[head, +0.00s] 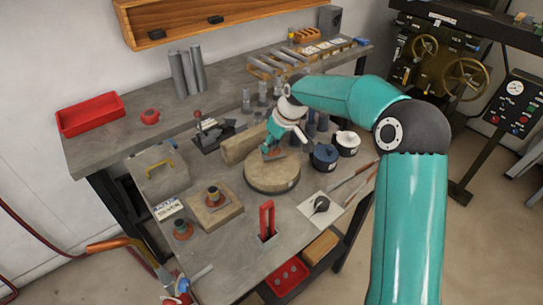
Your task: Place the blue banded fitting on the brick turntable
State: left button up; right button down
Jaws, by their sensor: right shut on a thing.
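My right gripper (271,148) is over the round turntable (272,182), a thick grey-brown disc near the middle of the bench. It is shut on a small fitting (272,154) with a brownish-orange lower part. The gripper hides most of it, so I cannot make out a blue band or tell whether it touches the disc. Another flanged fitting (213,194) stands upright on a square tan block (217,215) at the left. A third, with a reddish base (182,232), stands near the bench's left edge. My left gripper is not in view.
A dark pot (324,157) and a white pot (347,143) stand right of the turntable. A tan block (238,146) and a dark clamp fixture (218,135) lie behind it. A red upright handle (267,220) stands in front. Grey cylinders crowd behind the gripper.

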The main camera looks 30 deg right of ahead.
aim_at(274, 152)
jog(key=shift+f, duration=2.55)
jog(key=c, duration=0.9)
grip_release()
jog(key=shift+s+r, duration=0.1)
jog(key=v, duration=1.2)
jog(key=shift+b, duration=0.4)
